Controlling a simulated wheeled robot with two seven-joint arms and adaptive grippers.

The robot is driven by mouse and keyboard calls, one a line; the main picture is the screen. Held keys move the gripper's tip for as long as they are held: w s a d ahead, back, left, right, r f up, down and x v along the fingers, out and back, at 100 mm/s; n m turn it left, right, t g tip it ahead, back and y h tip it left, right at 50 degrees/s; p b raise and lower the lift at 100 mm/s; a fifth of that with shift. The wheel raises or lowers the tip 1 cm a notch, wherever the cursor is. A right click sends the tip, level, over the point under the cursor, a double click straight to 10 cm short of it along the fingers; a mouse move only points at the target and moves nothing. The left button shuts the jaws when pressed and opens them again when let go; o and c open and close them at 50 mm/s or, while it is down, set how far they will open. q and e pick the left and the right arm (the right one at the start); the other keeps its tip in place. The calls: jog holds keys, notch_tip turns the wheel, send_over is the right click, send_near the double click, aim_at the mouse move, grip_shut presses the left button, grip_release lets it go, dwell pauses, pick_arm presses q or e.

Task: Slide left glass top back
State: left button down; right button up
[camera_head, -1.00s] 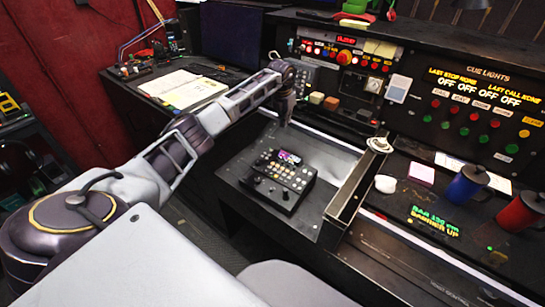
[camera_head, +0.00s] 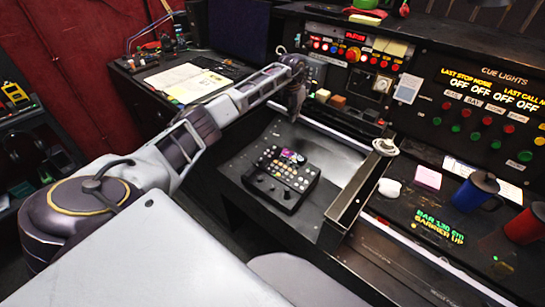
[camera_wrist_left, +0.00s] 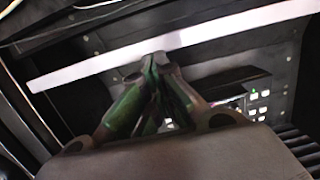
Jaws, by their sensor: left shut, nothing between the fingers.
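A pale, glossy panel (camera_head: 338,152), which looks like the left glass top, lies at the back of the recessed desk bay, behind the black button controller (camera_head: 281,178). Its exact edges are hard to make out. My left gripper (camera_head: 293,117) points down at the left end of the bay, near the pale back strip. In the left wrist view its fingertips (camera_wrist_left: 158,62) are together and empty, close to a long white strip (camera_wrist_left: 110,62). I cannot tell whether they touch it. My right gripper is not in view.
A raised black divider (camera_head: 350,205) bounds the bay on the right. Beyond it are a white cup (camera_head: 389,187), a pink note pad (camera_head: 428,177), a blue mug (camera_head: 474,191) and a red mug (camera_head: 525,222). Button panels rise behind. An open book (camera_head: 192,82) lies far left.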

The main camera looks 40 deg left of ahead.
pick_arm(q)
jog(key=f, duration=0.1)
jog(key=s+f, duration=0.1)
jog(key=shift+d+f+g, duration=0.25)
jog(key=shift+f+g, duration=0.05)
jog(key=shift+f, duration=0.05)
jog(key=shift+s+p, duration=0.25)
jog(key=shift+p, duration=0.2)
dwell(0.5)
dwell(0.3)
notch_tip(320, 180, up, 9)
jog(key=w+p, duration=0.1)
jog(key=p, duration=0.5)
jog(key=shift+a+r, duration=0.15)
jog(key=shift+a, duration=0.2)
dwell(0.3)
dwell(0.6)
